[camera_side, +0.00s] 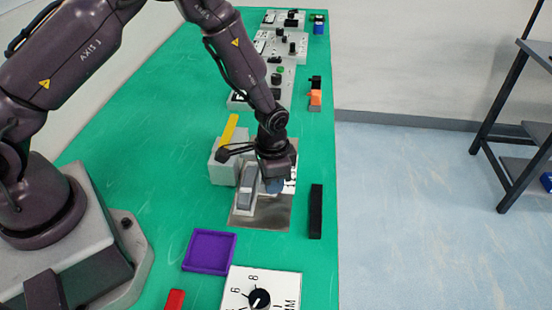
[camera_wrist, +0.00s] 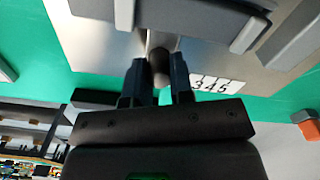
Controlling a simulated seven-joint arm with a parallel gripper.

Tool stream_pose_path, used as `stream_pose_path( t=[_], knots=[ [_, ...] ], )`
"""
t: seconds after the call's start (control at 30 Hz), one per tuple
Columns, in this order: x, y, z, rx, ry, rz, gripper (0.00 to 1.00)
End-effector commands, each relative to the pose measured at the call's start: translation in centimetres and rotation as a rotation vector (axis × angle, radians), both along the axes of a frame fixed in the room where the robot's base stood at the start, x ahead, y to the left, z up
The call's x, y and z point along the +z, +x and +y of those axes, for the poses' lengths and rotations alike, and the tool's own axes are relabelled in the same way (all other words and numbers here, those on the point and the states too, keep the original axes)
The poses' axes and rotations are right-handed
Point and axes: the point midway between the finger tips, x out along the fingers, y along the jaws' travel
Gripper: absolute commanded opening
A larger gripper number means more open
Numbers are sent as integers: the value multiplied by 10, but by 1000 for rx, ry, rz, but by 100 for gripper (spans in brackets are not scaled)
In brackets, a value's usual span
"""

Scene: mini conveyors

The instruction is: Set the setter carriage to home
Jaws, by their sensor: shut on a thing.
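My gripper (camera_side: 275,186) is low over a bare metal plate (camera_side: 262,216) on the green bench. In the wrist view its two dark fingers (camera_wrist: 159,82) are closed around a small dark knob (camera_wrist: 158,62) on a pale metal stem, apparently the setter carriage's handle. A white scale strip (camera_wrist: 215,84) with the digits 3, 4, 5 lies just right of the fingers. A grey bar-shaped housing (camera_side: 247,187) stands on the plate, left of the gripper in the side view. The rest of the carriage and most of the scale are hidden, and no home mark can be made out.
A grey block (camera_side: 222,170) with a yellow bar (camera_side: 229,129) stands behind left. A black bar (camera_side: 316,211) lies at right, near the bench edge. A purple tray (camera_side: 209,251) and a white dial panel (camera_side: 236,300) are in front. Several panels line the far bench.

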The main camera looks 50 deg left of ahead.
Motion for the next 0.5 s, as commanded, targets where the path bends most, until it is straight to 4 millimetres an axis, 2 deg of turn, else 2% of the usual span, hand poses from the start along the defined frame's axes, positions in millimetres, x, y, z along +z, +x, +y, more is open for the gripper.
stream_pose_path(
  t=[0.03,0.13,0.47,0.5],
  knots=[
    [0,-6,-8,-4,-1,-1,0],
    [1,-13,-14,-1,-1,-2,0],
    [0,-18,-18,-2,-4,5,0],
    [0,-18,-19,-3,-4,6,28]
  ],
)
